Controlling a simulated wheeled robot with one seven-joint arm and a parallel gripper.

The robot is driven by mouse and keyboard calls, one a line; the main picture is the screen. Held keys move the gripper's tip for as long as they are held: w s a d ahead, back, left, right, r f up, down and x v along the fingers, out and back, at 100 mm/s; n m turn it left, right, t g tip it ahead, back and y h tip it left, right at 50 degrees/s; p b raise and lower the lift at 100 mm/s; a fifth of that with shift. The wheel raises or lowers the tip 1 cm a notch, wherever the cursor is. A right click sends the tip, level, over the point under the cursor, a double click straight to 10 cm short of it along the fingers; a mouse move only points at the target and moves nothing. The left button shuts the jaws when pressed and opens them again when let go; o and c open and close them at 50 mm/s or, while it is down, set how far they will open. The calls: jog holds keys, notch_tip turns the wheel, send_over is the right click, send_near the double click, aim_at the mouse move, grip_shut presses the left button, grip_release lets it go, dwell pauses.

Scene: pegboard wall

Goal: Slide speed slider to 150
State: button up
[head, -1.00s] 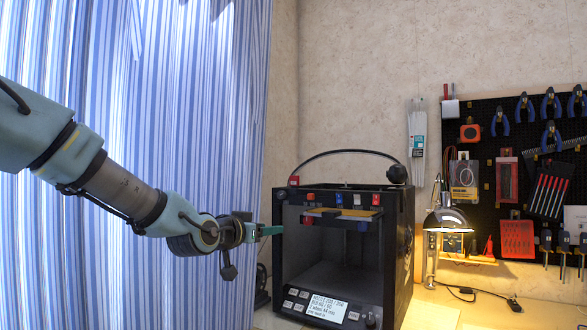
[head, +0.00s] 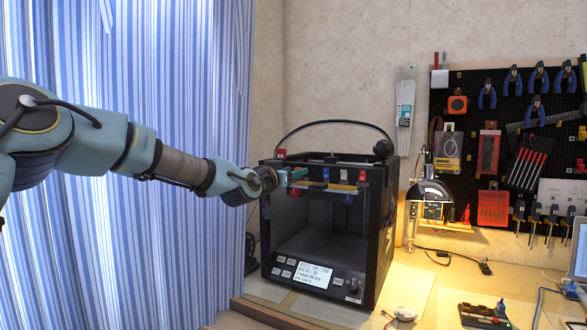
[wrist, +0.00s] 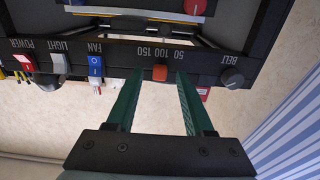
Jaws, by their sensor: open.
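The 3D printer (head: 375,215) has a row of controls along its top front bar. In the wrist view, which is upside down, the speed slider's orange-red knob (wrist: 160,72) sits by the marks 50, 100 and 150. It appears near the middle of the marked range; its exact value is unclear. My gripper (wrist: 159,74) is open, with one green finger on each side of the knob and visible gaps between. In the head view my gripper (head: 298,174) is at the upper left of the printer's front, and the knob is not clearly seen.
Near the slider are the belt dial (wrist: 232,79) and the blue fan switch (wrist: 95,65). The light (wrist: 59,63) and power (wrist: 24,62) switches lie farther left. A lamp (head: 431,195) stands right of the printer. A striped curtain (head: 180,90) hangs behind my arm.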

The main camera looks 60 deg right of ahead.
jog(key=shift+d, duration=0.2)
grip_shut()
dwell(0.3)
dwell(1.1)
